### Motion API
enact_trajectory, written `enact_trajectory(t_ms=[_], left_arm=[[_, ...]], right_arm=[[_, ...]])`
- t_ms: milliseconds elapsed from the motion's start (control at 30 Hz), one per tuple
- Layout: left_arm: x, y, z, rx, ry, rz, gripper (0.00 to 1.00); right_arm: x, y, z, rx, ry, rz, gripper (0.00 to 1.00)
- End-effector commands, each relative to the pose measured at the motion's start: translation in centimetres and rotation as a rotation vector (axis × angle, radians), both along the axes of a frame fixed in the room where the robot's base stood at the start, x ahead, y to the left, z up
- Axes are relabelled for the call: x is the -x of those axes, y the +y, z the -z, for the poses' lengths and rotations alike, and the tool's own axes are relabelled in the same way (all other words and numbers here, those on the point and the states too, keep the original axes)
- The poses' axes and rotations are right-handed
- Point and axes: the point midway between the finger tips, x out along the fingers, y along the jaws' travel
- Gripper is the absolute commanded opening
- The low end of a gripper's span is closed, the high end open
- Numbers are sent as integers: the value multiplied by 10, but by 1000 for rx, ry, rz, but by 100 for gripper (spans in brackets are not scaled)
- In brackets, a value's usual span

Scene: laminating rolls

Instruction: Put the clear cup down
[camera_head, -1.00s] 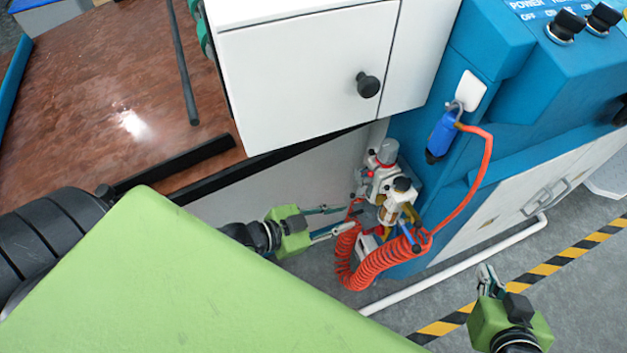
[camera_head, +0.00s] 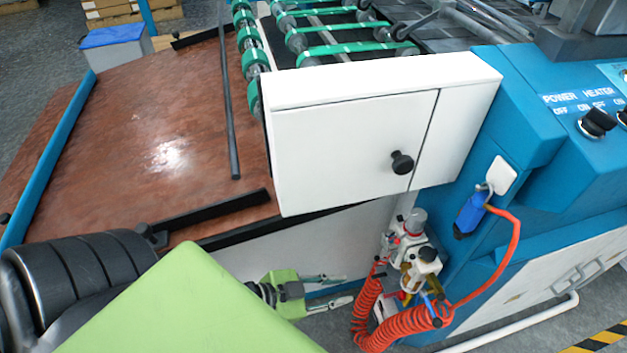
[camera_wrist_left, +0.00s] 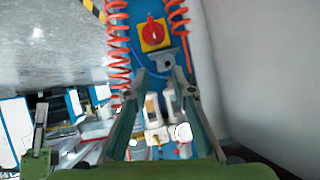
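My left gripper (camera_head: 330,291) is in the head view, below the white machine housing and left of the air unit. Its two fingers are spread apart, with no object visible between them. In the left wrist view the open fingers (camera_wrist_left: 160,80) point toward a blue panel with white fittings beyond them. The air unit (camera_head: 422,265) carries a greyish cup-like part (camera_head: 415,220) at its top; I cannot tell whether this is the clear cup. No other clear cup can be made out. My right gripper is out of view.
A coiled red hose (camera_head: 400,325) hangs beside the air unit, close to the left gripper. The white housing (camera_head: 350,150) stands above. A brown table (camera_head: 110,140) lies at left. A red knob on a yellow plate (camera_wrist_left: 153,34) shows in the left wrist view.

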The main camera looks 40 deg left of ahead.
Motion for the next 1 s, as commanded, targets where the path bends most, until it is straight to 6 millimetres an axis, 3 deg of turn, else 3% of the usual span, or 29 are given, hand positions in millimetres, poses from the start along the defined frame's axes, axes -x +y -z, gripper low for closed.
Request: enact_trajectory(t_ms=[100, 267, 600, 767, 1000], left_arm=[[0, -11, 4, -35, 113, -65, 24], [10, -8, 7, -99, 292, -187, 24], [65, 20, -3, -165, 650, -472, 24], [80, 25, -6, -174, 720, -523, 24], [82, 26, -6, -175, 729, -527, 24]], right_arm=[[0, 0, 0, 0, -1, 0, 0], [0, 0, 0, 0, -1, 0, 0], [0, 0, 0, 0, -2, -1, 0], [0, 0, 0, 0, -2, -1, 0], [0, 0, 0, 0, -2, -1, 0]])
